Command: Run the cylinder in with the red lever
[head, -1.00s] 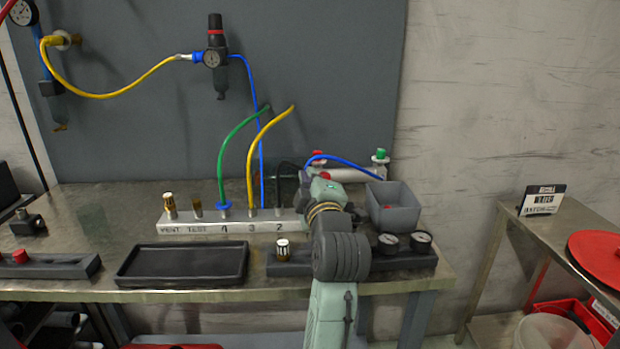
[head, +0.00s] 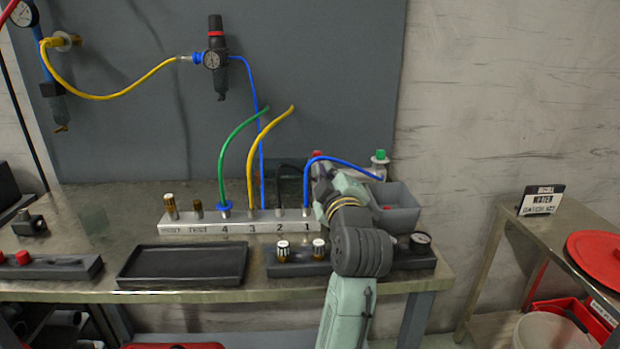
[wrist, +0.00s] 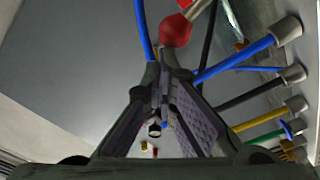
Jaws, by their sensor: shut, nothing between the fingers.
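The red lever's ball knob (wrist: 176,31) shows in the wrist view just beyond my fingertips; I cannot tell if they touch it. In the head view a small red knob (head: 318,154) shows above the arm's end. My gripper (wrist: 163,70) is shut and empty, its two fingers together. In the head view my gripper is mostly hidden by my wrist. The cylinder (head: 380,168) lies at the back of the bench, with a green fitting (head: 380,154) at its right end. Its middle is partly hidden behind my arm.
A manifold block (head: 240,227) with ports and coloured hoses stands left of my arm. A grey bin (head: 400,215) is close on its right. A blue hose (head: 345,162) arches over beside my gripper.

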